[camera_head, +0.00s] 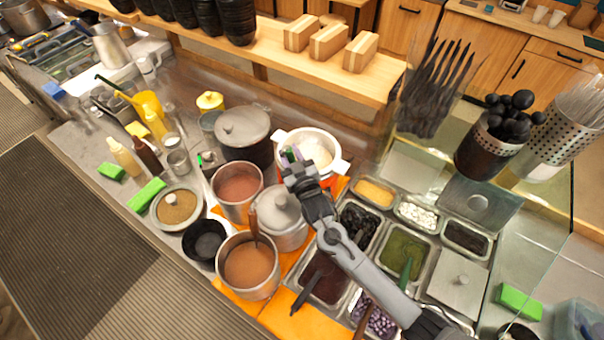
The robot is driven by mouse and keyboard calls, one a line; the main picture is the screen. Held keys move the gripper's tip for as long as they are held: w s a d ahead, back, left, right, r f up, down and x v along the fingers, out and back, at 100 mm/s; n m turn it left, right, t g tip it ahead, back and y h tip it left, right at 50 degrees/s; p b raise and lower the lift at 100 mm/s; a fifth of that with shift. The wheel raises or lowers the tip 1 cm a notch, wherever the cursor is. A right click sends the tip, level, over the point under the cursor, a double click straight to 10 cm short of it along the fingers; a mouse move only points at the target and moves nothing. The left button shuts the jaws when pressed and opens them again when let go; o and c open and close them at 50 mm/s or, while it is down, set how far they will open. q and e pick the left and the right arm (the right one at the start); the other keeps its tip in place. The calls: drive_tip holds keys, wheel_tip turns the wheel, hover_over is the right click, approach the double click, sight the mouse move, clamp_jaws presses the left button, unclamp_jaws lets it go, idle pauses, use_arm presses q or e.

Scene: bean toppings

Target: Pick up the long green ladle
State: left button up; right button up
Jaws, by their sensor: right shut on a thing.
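My right gripper (295,172) reaches in from the lower right and is over the near left rim of the white pot (328,140). It is shut on a slim handle, seemingly the long green ladle (284,158), of which only a small green part shows by the fingertips. A purple handle shows close beside it. The rest of the ladle is hidden by the gripper and the pot. My left gripper is not in view.
A lidded steel pot (243,127) and open pots of brown liquid (249,265) stand close to the left. Topping trays (402,250), one with a green-handled spoon, lie to the right. A wooden shelf (270,58) runs behind.

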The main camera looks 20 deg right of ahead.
clamp_jaws()
drive_tip(key=shift+r, duration=0.1)
wheel_tip(320, 180, up, 10)
drive_tip(key=shift+f+b, duration=0.1)
drive_tip(key=shift+b, duration=0.25)
drive_tip(key=shift+f, duration=0.1)
idle(0.3)
